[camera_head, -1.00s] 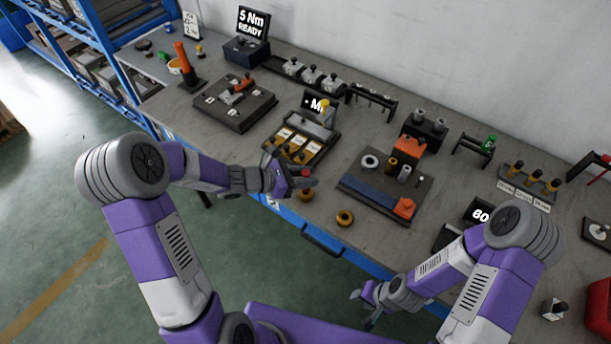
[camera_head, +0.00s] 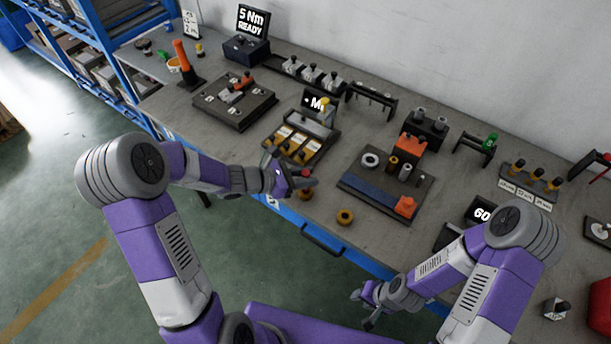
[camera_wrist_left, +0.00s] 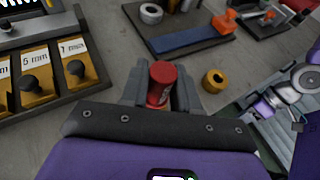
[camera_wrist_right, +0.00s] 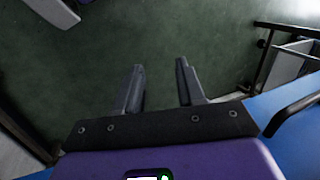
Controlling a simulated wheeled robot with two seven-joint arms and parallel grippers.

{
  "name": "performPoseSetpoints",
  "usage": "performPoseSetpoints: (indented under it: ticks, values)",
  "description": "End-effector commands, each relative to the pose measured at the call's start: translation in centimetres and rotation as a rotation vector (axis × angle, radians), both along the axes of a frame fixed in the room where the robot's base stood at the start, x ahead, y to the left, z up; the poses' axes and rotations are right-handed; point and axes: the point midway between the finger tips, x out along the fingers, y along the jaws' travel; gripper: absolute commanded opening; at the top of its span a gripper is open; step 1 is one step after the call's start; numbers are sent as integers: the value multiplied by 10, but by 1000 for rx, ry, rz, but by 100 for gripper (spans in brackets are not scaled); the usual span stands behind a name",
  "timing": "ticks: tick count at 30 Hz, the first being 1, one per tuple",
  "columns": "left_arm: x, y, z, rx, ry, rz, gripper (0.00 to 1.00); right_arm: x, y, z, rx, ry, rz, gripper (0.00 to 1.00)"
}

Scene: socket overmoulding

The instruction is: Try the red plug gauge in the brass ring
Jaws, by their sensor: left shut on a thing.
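My left gripper (camera_head: 302,181) is shut on the red plug gauge (camera_wrist_left: 161,83), which stands between its fingers. The gauge's red top (camera_head: 305,172) also shows in the head view. A brass-coloured round piece (camera_head: 306,194) shows just below the gripper; I cannot tell whether the gauge's lower end is in it, and the gauge hides that spot in the left wrist view. A brass ring (camera_head: 345,217) lies flat on the bench to the right, apart from the gripper, and shows in the left wrist view (camera_wrist_left: 214,80). My right gripper (camera_wrist_right: 160,82) is open and empty over the floor.
A black tray with labelled yellow slots (camera_head: 292,149) stands behind my left gripper. A dark fixture board with a blue strip (camera_head: 366,193) and orange blocks lies to the right. The bench edge is close in front. Bare bench surrounds the brass ring.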

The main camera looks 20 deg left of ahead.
Motion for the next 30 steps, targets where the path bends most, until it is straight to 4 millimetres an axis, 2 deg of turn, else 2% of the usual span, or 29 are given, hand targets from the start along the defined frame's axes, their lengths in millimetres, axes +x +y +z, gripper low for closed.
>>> performPoseSetpoints:
  ticks: [17, 30]
  values:
    - [0, 0, 0, 1, 1, 0, 0, 0, 0, 0, 0, 0, 0, 39]
    - [0, 0, 9, 1, 1, 0, 0, 0, 0, 6, 0, 0, 0, 39]
